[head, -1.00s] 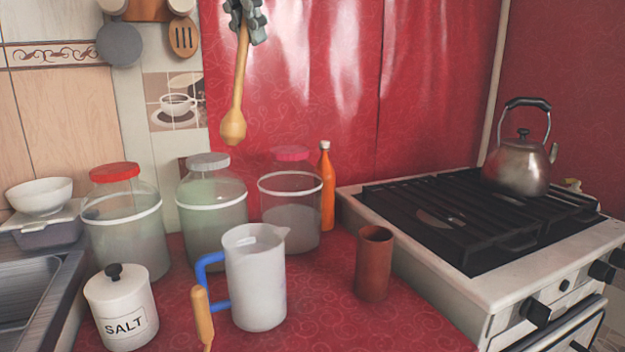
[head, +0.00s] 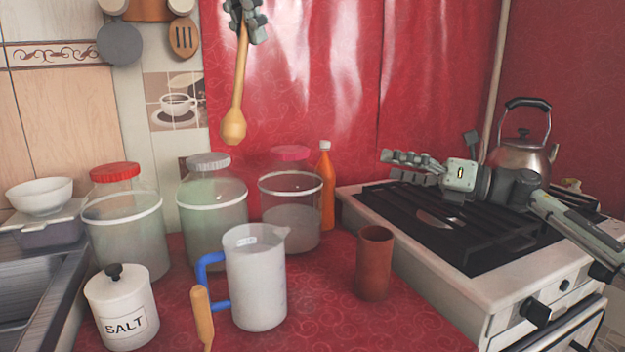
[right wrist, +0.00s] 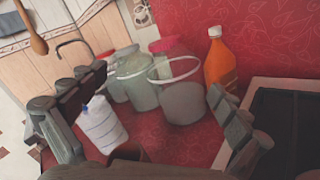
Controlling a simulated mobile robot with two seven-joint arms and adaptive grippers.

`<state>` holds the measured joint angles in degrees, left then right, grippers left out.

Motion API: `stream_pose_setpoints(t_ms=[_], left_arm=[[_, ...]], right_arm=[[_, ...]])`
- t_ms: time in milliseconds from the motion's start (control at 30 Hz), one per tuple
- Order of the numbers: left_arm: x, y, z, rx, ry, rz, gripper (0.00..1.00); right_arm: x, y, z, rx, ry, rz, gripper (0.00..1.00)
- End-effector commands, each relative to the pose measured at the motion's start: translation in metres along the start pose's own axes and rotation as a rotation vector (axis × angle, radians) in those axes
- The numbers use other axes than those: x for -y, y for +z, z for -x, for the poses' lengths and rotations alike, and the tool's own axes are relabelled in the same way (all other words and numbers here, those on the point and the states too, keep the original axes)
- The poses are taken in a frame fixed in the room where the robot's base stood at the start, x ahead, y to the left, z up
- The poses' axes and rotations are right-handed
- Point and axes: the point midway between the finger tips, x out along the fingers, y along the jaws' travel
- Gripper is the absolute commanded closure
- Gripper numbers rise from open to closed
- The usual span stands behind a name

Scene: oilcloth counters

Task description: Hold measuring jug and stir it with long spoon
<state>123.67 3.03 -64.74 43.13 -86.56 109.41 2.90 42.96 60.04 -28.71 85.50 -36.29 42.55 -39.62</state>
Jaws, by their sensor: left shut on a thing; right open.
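The long wooden spoon (head: 239,90) hangs bowl down in the head view. My left gripper (head: 246,14) is shut on its upper part, at the top edge. The whitish measuring jug (head: 256,285) with a blue handle stands upright on the red counter, below the spoon and apart from it. My right gripper (head: 392,166) is open and empty above the stove, right of the jug. In the right wrist view the jug (right wrist: 104,127) shows beyond the left finger, partly hidden, and the spoon (right wrist: 37,38) is at top left.
Lidded jars (head: 212,205) and an orange bottle (head: 326,190) stand behind the jug. A brown cup (head: 375,268) is right of it, a salt pot (head: 121,310) left. A wooden handle (head: 203,315) rises in front. A kettle (head: 521,158) sits on the stove (head: 440,225).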

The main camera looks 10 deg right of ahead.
Motion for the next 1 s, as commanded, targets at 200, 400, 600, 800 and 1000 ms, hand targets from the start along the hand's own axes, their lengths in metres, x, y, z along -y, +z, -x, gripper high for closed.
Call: stream_pose_setpoints(t_ms=[200,400,600,800,1000], left_arm=[[0.000,0.000,0.000,0.000,0.000,0.000,1.00],[0.000,0.000,0.000,0.000,0.000,0.000,1.00],[0.000,0.000,0.000,0.000,0.000,0.000,1.00],[0.000,0.000,0.000,0.000,0.000,0.000,1.00],[0.000,0.000,0.000,0.000,0.000,0.000,1.00]], right_arm=[[-0.074,-0.079,-0.060,-0.298,0.207,0.315,0.00],[-0.111,-0.137,-0.075,-0.498,0.359,0.533,0.00],[-0.123,-0.161,-0.079,-0.573,0.421,0.613,0.00],[-0.129,-0.178,-0.099,-0.575,0.425,0.614,0.00],[-0.137,-0.202,-0.129,-0.574,0.424,0.612,0.00]])
